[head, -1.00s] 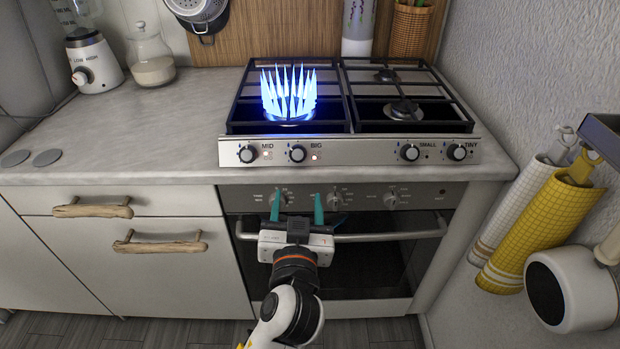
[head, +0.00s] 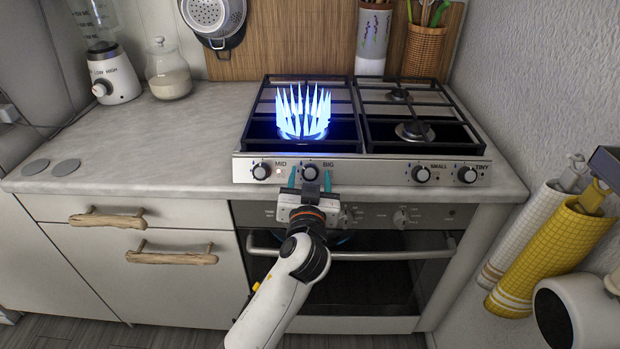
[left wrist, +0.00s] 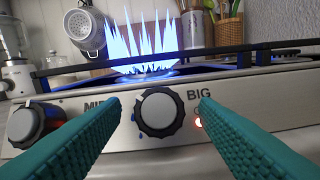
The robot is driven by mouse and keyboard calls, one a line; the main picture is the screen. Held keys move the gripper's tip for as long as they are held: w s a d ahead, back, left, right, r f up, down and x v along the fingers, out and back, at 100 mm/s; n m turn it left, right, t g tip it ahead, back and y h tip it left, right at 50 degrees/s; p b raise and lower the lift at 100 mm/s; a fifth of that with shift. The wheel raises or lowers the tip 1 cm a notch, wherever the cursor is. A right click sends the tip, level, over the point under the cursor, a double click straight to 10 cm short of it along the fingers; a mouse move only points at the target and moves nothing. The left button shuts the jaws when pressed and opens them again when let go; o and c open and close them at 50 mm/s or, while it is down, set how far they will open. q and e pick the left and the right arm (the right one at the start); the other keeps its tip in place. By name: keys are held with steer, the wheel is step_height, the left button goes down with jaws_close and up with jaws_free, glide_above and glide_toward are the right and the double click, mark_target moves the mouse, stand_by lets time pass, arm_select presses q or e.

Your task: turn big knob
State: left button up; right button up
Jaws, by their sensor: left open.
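The big knob (head: 310,171) is a round knob on the silver strip at the stove's front, left of the label BIG. In the left wrist view the knob (left wrist: 162,112) has a pale face and a dark ridged rim, with a red light beside it. My left gripper (head: 310,177) is open, with one teal finger on each side of the knob. In the left wrist view the fingers (left wrist: 160,108) show gaps to the knob on both sides, so they do not grip it. My right gripper is not in view.
A tall blue flame (head: 303,112) burns on the left of the hob, behind the knob. The MID knob (head: 261,171) is close on the left; the SMALL knob (head: 421,173) is farther right. The oven handle (head: 390,254) runs below my left gripper.

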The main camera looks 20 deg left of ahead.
arm_select(q)
steer(key=shift+c, duration=0.5)
steer(key=c, duration=0.9)
steer(key=shift+o, duration=0.2)
steer(key=shift+r+m+h+p, duration=0.15)
steer(key=shift+m+h+p, duration=0.25)
steer(key=shift+m+p, duration=0.4)
steer(key=m+h+p, duration=0.1)
steer(key=m+p, duration=0.2)
steer(key=p, duration=0.1)
steer(key=m+h+p, duration=0.2)
steer(key=m+p, duration=0.1)
steer(key=p, duration=0.1)
steer(key=m+g+h+p, duration=0.1)
steer(key=m+h+p, duration=0.1)
steer(key=m+p, duration=0.1)
steer(key=shift+a+r+m+p, duration=0.25)
steer(key=shift+a+m+p, duration=0.15)
steer(key=shift+p, duration=0.2)
steer(key=shift+f+m+g+h+p, duration=0.25)
steer(key=shift+m+h+p, duration=0.25)
steer(key=shift+m+p, duration=0.4)
steer(key=o, duration=1)
steer(key=shift+c, duration=0.2)
